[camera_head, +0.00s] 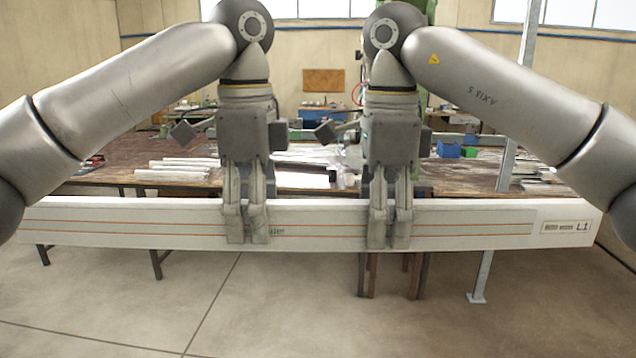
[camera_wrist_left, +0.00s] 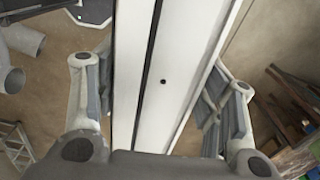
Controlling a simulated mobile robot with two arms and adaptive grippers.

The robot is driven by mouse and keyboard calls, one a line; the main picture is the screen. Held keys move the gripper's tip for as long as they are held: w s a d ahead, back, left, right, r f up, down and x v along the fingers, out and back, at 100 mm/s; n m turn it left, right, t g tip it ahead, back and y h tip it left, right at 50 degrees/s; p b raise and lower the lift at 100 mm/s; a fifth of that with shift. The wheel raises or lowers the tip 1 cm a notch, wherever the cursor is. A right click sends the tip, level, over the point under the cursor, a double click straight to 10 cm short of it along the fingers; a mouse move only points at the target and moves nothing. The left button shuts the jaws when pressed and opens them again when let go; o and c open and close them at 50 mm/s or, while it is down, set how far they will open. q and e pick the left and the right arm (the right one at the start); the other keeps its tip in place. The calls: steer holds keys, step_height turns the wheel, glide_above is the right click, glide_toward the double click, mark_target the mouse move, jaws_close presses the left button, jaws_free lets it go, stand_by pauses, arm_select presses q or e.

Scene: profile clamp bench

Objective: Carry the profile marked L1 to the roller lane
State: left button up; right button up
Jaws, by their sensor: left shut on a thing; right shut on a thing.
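The profile marked L1 (camera_head: 480,222) is a long white beam with orange lines and an L1 label at its right end. It spans nearly the whole head view, roughly level, in front of the bench. My left gripper (camera_head: 246,238) is shut on it left of its middle. My right gripper (camera_head: 389,240) is shut on it right of its middle. In the left wrist view, the white profile (camera_wrist_left: 177,75) runs between the fingers of my left gripper (camera_wrist_left: 160,95). I cannot make out the roller lane for certain.
A brown-topped bench (camera_head: 120,165) stands behind the profile, with white profile pieces (camera_head: 180,165) and blue boxes (camera_head: 448,150) on it. A grey metal post (camera_head: 509,165) rises at the right, behind the profile. The concrete floor (camera_head: 290,305) in front is clear.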

steer(key=shift+s+r, duration=0.65)
steer(key=shift+s, duration=0.25)
steer(key=shift+a, duration=0.2)
